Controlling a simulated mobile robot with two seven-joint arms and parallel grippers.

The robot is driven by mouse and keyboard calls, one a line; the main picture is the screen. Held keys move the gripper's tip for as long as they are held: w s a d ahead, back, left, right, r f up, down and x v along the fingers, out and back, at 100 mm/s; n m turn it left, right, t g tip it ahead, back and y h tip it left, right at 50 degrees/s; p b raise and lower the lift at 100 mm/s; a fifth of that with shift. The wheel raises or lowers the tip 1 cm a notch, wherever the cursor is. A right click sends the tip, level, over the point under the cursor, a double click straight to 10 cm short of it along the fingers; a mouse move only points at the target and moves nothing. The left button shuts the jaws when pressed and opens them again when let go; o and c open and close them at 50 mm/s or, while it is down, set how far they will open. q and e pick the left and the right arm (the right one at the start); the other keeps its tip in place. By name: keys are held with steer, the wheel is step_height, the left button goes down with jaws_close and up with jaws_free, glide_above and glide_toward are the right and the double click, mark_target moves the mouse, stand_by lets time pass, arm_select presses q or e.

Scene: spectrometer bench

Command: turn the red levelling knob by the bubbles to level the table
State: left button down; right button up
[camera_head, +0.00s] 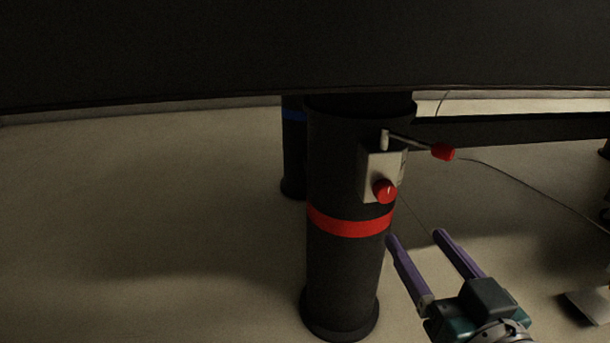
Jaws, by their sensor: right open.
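The red levelling knob (385,191) sticks out from a small pale plate (370,172) on a dark table leg (340,262). The leg carries a red band (345,222) below the plate. A lever with a red tip (443,152) juts to the right above the knob. My right gripper (414,237) has two purple fingers, apart and empty. In the picture it is below and to the right of the knob, beside the leg. It does not touch the knob. No bubbles show. My left gripper is not in view.
The dark table edge (200,98) spans the top of the picture. A dark crossbar (520,128) runs right. A thin cable crosses the floor at right. The floor (150,220) at left is clear.

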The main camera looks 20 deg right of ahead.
mark_target(388, 196)
steer(key=b+x, duration=0.4)
steer(key=x, duration=0.4)
steer(key=shift+w, duration=0.35)
steer(key=shift+w+d+r+b, duration=0.1)
steer(key=shift+w+b, duration=0.1)
steer(key=shift+w, duration=0.1)
steer(key=shift+w+r+b, duration=0.1)
steer(key=shift+w+b, duration=0.05)
steer(key=shift+w, duration=0.2)
steer(key=c, duration=0.9)
jaws_close()
